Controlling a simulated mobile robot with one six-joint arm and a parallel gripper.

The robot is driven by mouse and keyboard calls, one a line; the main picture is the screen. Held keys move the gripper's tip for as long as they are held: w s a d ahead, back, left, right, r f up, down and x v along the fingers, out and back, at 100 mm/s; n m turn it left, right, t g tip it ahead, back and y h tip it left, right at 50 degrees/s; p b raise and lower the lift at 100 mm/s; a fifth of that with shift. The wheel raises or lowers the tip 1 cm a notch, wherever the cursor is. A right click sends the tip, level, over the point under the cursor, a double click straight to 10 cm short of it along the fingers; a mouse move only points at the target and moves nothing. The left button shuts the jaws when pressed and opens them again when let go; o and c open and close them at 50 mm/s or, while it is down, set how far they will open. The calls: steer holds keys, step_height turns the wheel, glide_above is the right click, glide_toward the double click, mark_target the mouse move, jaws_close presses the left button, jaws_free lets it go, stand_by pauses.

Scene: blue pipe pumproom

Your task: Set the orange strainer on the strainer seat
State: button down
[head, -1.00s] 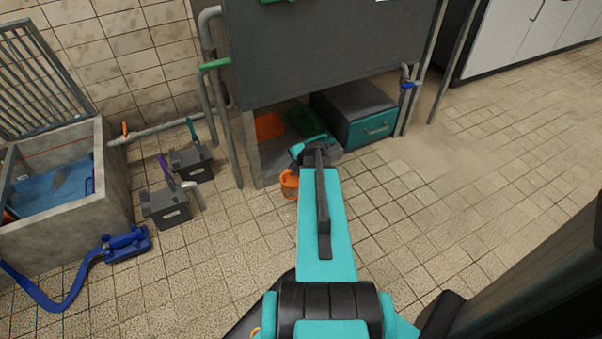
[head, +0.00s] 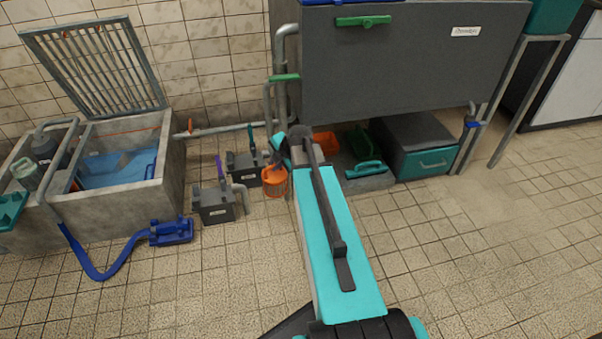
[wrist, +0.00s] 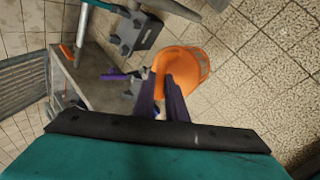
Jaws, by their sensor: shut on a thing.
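The orange strainer (head: 275,183) is a round, basket-like cup. It hangs from my gripper (head: 279,161) in front of the dark boxes, left of the grey tank. In the wrist view the strainer (wrist: 203,66) is just beyond the fingers of my gripper (wrist: 163,82), which are shut on its near edge or handle; the exact grip is unclear. The floor shows beyond it. I cannot pick out the strainer seat for certain. A concrete basin (head: 165,178) with blue inside and a raised grating (head: 95,62) stands at the left.
Two dark boxes with levers, a nearer one (head: 213,206) and a farther one (head: 245,170), stand between basin and tank. A blue hose (head: 100,272) lies on the floor before the basin. A grey tank (head: 410,60) stands on legs. Front floor is clear.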

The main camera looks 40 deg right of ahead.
steer(key=w+a+r, duration=0.2)
steer(key=a+r, duration=0.6)
steer(key=a, duration=0.5)
steer(key=w+a+r, duration=0.3)
steer(key=a+r, duration=0.5)
steer(key=a, duration=0.5)
steer(key=s+r+m+g+h, duration=0.3)
steer(key=s+r+m+h, duration=0.3)
steer(key=m, duration=0.7)
step_height(320, 180, up, 2)
steer(key=s, duration=0.2)
steer(key=shift+s+r+m+g+h, duration=0.2)
steer(key=shift+s+m+g+h, duration=0.1)
steer(key=shift+h, duration=0.1)
steer(key=shift+a, duration=0.15)
